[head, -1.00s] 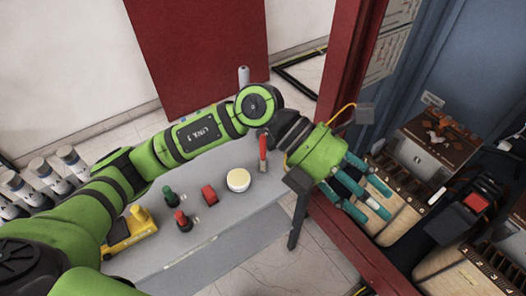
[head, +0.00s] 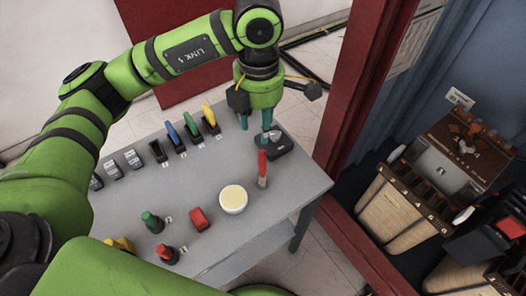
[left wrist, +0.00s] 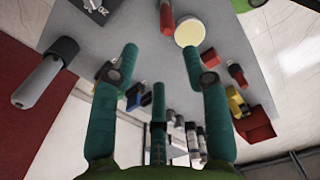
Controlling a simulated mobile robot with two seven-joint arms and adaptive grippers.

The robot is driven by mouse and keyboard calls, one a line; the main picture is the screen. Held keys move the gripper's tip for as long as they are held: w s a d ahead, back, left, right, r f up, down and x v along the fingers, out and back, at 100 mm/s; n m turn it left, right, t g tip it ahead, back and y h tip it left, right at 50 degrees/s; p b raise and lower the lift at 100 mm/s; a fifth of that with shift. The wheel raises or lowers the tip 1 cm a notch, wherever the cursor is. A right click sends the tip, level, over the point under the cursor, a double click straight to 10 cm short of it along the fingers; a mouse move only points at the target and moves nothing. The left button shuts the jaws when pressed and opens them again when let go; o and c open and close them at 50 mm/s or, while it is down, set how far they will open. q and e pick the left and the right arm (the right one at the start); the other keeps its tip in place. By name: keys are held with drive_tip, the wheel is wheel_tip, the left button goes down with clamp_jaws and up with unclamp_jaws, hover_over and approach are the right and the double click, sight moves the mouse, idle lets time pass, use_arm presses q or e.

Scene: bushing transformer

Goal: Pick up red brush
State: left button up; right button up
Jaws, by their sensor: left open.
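A slim upright piece with a red handle (head: 262,162), which looks like the red brush, stands near the table's right end. Its red part also shows at the top of the left wrist view (left wrist: 166,16). My left gripper (head: 256,126) points down with teal fingers spread, above the table's back right. It is open and empty, a little behind the red piece and apart from it. Its fingers also show in the left wrist view (left wrist: 159,62). My right gripper is out of view.
The grey table (head: 120,205) holds a cream round pot (head: 233,198), a red block (head: 199,218), a green-topped piece (head: 152,221) and a red-topped piece (head: 166,254). Blue (head: 177,135) and yellow (head: 209,119) pieces stand behind. A dark red post (head: 355,110) rises at right.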

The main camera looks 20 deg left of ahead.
sight(262, 152)
use_arm(q)
drive_tip(key=f, duration=0.1)
drive_tip(key=f+b, duration=0.2)
drive_tip(key=shift+s+d+f, duration=0.1)
drive_tip(key=shift+s+f, duration=0.15)
drive_tip(key=shift+f, duration=0.1)
drive_tip(key=shift+s+d+f+b, duration=0.1)
drive_tip(key=shift+s+f+b, duration=0.1)
drive_tip(key=shift+f+b, duration=0.3)
drive_tip(key=shift+s+d+f+b, duration=0.1)
drive_tip(key=shift+s+f+b, duration=0.1)
drive_tip(key=shift+f+b, duration=0.25)
wheel_tip(262, 152, down, 4)
drive_tip(key=shift+d+r+p, duration=0.15)
drive_tip(key=shift+p, duration=1)
wheel_tip(262, 152, down, 2)
drive_tip(key=shift+w+f, duration=0.1)
drive_tip(key=shift+f, duration=0.3)
drive_tip(key=c, duration=0.3)
clamp_jaws()
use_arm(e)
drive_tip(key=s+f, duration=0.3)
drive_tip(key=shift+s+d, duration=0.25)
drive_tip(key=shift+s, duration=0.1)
